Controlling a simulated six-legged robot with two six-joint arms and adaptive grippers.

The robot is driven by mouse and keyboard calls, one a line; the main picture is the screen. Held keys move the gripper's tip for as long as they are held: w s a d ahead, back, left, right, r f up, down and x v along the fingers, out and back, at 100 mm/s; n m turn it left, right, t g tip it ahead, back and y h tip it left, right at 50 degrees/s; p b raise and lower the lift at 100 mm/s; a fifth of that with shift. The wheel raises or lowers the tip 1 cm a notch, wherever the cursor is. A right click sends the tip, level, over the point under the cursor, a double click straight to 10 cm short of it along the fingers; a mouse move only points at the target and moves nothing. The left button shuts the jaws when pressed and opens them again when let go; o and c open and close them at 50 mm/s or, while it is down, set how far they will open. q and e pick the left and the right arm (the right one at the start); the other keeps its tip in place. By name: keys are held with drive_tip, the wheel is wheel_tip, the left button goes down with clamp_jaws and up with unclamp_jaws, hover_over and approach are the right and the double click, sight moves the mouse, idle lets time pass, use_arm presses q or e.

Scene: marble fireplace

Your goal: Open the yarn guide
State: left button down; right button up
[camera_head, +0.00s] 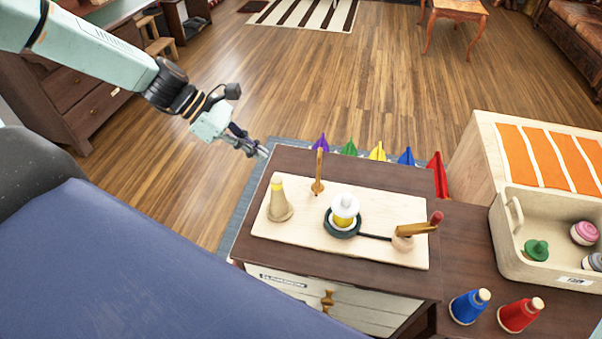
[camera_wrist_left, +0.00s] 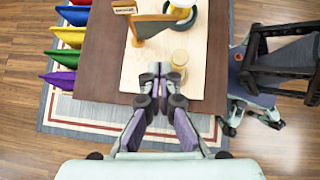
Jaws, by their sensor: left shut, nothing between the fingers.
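The spool (camera_head: 345,208) sits on a dark green disc at mid-board. A pale cone with a yellow top (camera_head: 279,200) stands at the left. My left gripper (camera_head: 264,153) is shut and empty, apart from the guide, beyond the board's left edge.
A wooden crank (camera_head: 413,229) with a red knob is at the board's right. Blue (camera_head: 466,307) and red (camera_head: 518,316) cones stand in front of a bin (camera_head: 540,270). Several coloured pointed pieces line the table's back edge. Open floor lies behind.

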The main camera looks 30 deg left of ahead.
sight(318, 181)
use_arm(q)
drive_tip(key=w+d+r+b+x, duration=0.1)
drive_tip(key=b+x, duration=0.8)
drive_tip(key=x, duration=0.3)
drive_tip(key=shift+d+r, duration=0.2)
drive_tip(key=shift+r, duration=0.2)
drive_tip(key=shift+s, duration=0.1)
